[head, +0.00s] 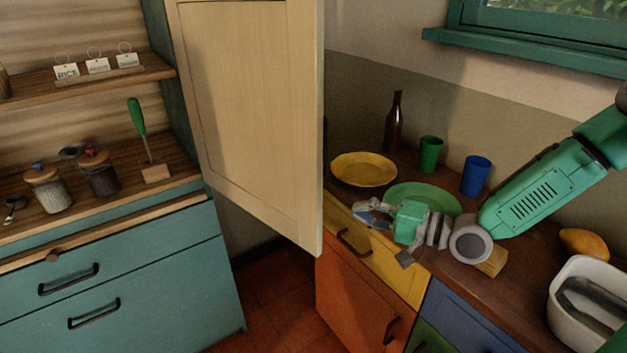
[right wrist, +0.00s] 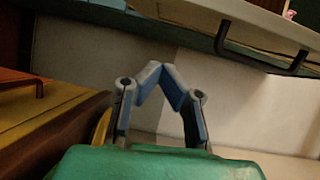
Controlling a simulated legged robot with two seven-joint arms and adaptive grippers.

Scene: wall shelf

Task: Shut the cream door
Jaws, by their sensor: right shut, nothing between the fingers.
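The cream door (head: 255,115) stands swung open beside the shelf cabinet, its flat panel and free vertical edge showing in the head view. My right gripper (head: 372,212) is to the right of the door's lower free edge, over the front of the counter, and looks apart from the door. In the right wrist view the right gripper's fingertips (right wrist: 165,73) meet with nothing between them. A pale panel with a dark bar handle (right wrist: 255,57) shows at the top right there; I cannot tell for certain that it is the cream door. My left gripper is not in view.
The counter (head: 345,198) below my right arm holds a yellow plate (head: 364,169), green plate (head: 425,195), brown bottle (head: 394,125), green cup (head: 430,154), blue cup (head: 475,176) and white tub (head: 562,315). Jars (head: 48,189) stand on the shelf at left.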

